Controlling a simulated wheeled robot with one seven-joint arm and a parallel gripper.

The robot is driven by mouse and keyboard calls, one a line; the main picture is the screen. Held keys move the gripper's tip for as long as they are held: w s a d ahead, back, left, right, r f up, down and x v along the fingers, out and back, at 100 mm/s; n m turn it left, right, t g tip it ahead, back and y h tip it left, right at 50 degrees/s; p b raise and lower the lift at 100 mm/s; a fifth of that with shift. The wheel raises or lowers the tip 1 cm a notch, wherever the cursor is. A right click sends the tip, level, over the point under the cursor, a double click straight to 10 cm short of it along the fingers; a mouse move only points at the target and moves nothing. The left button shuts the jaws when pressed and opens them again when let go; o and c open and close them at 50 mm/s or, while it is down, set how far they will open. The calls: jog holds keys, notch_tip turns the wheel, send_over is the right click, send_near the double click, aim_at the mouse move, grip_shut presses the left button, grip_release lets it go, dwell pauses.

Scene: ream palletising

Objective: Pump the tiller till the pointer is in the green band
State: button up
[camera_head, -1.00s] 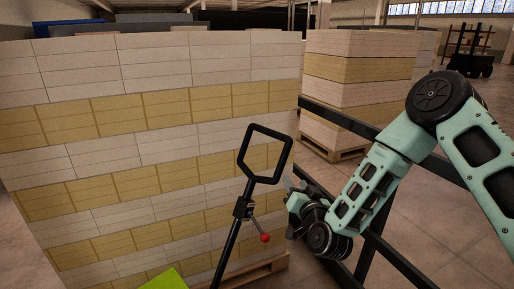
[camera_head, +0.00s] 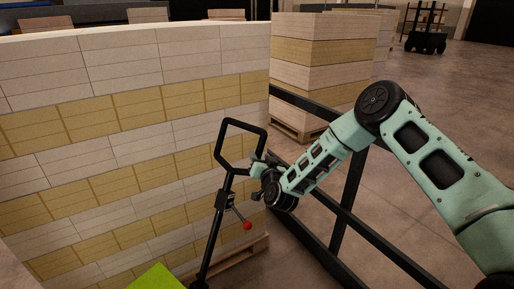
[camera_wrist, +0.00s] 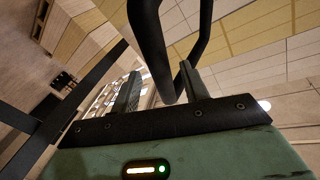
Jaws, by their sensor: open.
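The tiller is a black pole topped by a black loop handle (camera_head: 228,131), in front of the stacked reams in the head view. A small lever with a red knob (camera_head: 248,226) sits on the pole below the loop. My gripper (camera_head: 257,163) is at the loop's lower right corner, with its jaws open. In the wrist view a black bar of the handle (camera_wrist: 150,40) runs down in front of and partly between my two fingers (camera_wrist: 160,75); I cannot tell whether they touch it. The pointer and green band are not in view.
A tall ream stack (camera_head: 130,120) stands close behind the tiller on a wooden pallet (camera_head: 256,247). A black rail frame (camera_head: 345,200) runs right of the tiller, beneath my arm. Another stack (camera_head: 320,60) is behind it. A lime-green surface (camera_head: 158,279) shows at the bottom. Open floor lies right.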

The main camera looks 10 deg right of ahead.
aim_at(257, 151)
jog(key=shift+w+p, duration=0.5)
jog(key=shift+w, duration=1.95)
